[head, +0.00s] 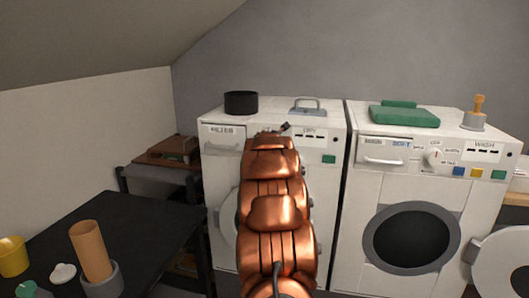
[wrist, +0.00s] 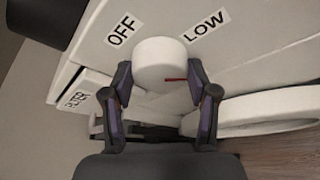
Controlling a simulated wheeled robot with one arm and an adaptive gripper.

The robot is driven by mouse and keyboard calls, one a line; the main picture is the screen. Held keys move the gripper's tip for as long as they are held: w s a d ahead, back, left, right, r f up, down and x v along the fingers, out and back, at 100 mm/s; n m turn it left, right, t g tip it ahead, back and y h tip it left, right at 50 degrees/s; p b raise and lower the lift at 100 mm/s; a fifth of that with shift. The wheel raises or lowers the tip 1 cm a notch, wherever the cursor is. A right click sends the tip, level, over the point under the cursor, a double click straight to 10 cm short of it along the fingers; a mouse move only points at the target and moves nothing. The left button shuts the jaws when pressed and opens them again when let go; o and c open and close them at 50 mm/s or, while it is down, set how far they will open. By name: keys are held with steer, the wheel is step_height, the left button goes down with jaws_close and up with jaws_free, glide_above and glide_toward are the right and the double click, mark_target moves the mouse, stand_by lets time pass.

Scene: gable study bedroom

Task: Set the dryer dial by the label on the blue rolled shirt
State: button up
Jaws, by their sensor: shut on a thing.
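The dryer (head: 222,170) is the left white machine in the head view, with a DRY label (head: 308,134); my copper arm hides its dial there. In the wrist view the round white dial (wrist: 158,60) sits between the fingers of my gripper (wrist: 161,73), which is shut on it. An OFF label (wrist: 122,30) is at upper left of the dial and a LOW label (wrist: 206,26) at upper right. Other dial labels are not visible. I see no blue rolled shirt in either view.
The washer (head: 480,205) stands at right with its own dial (head: 434,157) and a folded green cloth (head: 404,114) on top. A black pot (head: 241,102) stands on the dryer. A dark table (head: 135,235) at left holds a yellow cup (head: 13,257) and a tan roll (head: 90,250).

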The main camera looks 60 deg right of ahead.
steer(key=m+h+b, duration=0.2)
steer(key=m+b, duration=0.5)
steer(key=b, duration=0.3)
steer(key=f+m+t+h+b, duration=0.1)
steer(key=m+h+b, duration=0.1)
steer(key=m+b, duration=0.6)
steer(key=m+t+h+b, duration=0.1)
steer(key=m+h+b, duration=0.2)
steer(key=m+b, duration=0.4)
steer(key=shift+w+f+m+b, duration=0.2)
steer(key=shift+m+b, duration=0.1)
steer(key=shift+b, duration=3.4)
steer(key=shift+m, duration=0.3)
steer(key=shift+r+m+h+p, duration=0.1)
steer(key=shift+m+h+p, duration=0.4)
steer(key=shift+m+p, duration=0.5)
steer(key=m+g+p, duration=0.1)
steer(key=m+p, duration=0.2)
steer(key=p, duration=0.1)
steer(key=shift+a+r+g+h, duration=0.1)
steer(key=shift+g+h, duration=0.2)
steer(key=shift+g, duration=0.1)
steer(key=shift+m+g+h+p, duration=0.3)
steer(key=shift+m+g+p, duration=0.2)
steer(key=shift+m+p, duration=0.8)
